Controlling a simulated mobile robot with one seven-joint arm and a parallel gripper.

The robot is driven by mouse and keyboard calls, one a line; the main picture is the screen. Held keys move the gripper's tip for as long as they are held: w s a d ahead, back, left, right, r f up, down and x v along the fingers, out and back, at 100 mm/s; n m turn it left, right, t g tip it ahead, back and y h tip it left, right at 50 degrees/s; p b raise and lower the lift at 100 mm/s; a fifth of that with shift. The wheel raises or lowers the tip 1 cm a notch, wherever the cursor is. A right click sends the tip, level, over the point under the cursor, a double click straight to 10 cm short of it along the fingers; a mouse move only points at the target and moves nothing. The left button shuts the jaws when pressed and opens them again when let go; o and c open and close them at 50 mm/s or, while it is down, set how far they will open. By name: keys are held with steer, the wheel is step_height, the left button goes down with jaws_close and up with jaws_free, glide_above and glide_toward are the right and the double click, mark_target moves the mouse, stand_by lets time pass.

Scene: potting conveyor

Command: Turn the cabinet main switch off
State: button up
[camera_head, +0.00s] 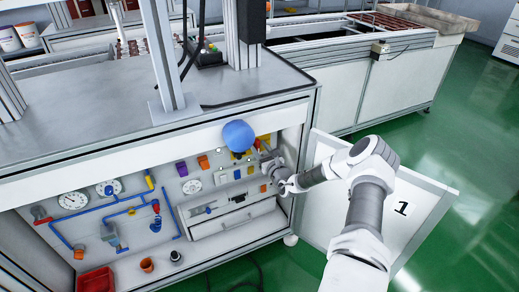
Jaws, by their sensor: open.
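The cabinet (140,195) under the worktop is open at the front and shows a panel of gauges, pipes and small fittings. My arm reaches in from the lower right, and my gripper (265,157) is at the right part of this panel. The gripper is open; its fingers are small and partly hidden by the wrist. A yellow fitting (264,139) sits just above the gripper, close to it. It may be the main switch, but its handle and position cannot be made out. I cannot tell whether the fingers touch it.
A cabinet door marked 1 (420,200) stands open at the right, behind my arm. A blue round object (239,135) hides part of the panel's top, left of my gripper. A drawer (233,222) lies below. A red bin (96,281) stands at lower left. Green floor is clear at right.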

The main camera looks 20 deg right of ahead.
steer(key=shift+c, duration=0.3)
jaws_close()
